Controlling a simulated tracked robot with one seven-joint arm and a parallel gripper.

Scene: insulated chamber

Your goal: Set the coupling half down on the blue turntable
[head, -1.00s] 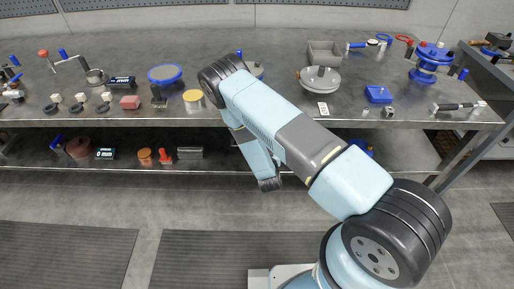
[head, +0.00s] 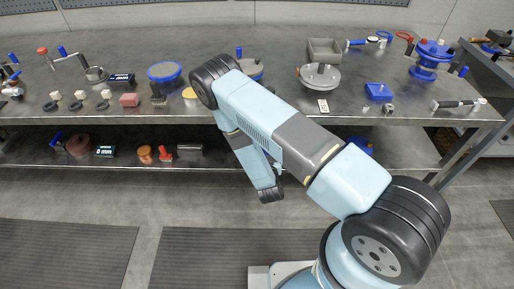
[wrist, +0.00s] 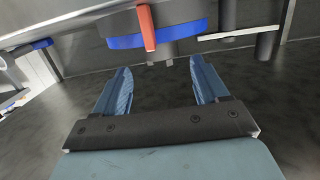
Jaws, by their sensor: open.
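My gripper (wrist: 160,66) is open in the wrist view, with nothing between its two blue fingers. In the head view the end of my arm (head: 270,195) hangs in front of the bench, below the top's edge; the fingers cannot be made out there. A round, blue-rimmed disc with a grey top (head: 165,72), which looks like the turntable, lies on the bench at left. Another blue-rimmed round thing (head: 250,69) is partly hidden behind my arm. In the wrist view a blue-rimmed disc (wrist: 177,40) with an orange lever is beyond the fingers. I cannot tell which thing is the coupling half.
The steel bench top (head: 220,40) has free room at the back. A grey bin (head: 325,50), a grey round piece (head: 320,78), a blue tray (head: 378,91) and a blue flanged piece (head: 430,58) stand to the right. A lower shelf (head: 220,153) runs beneath.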

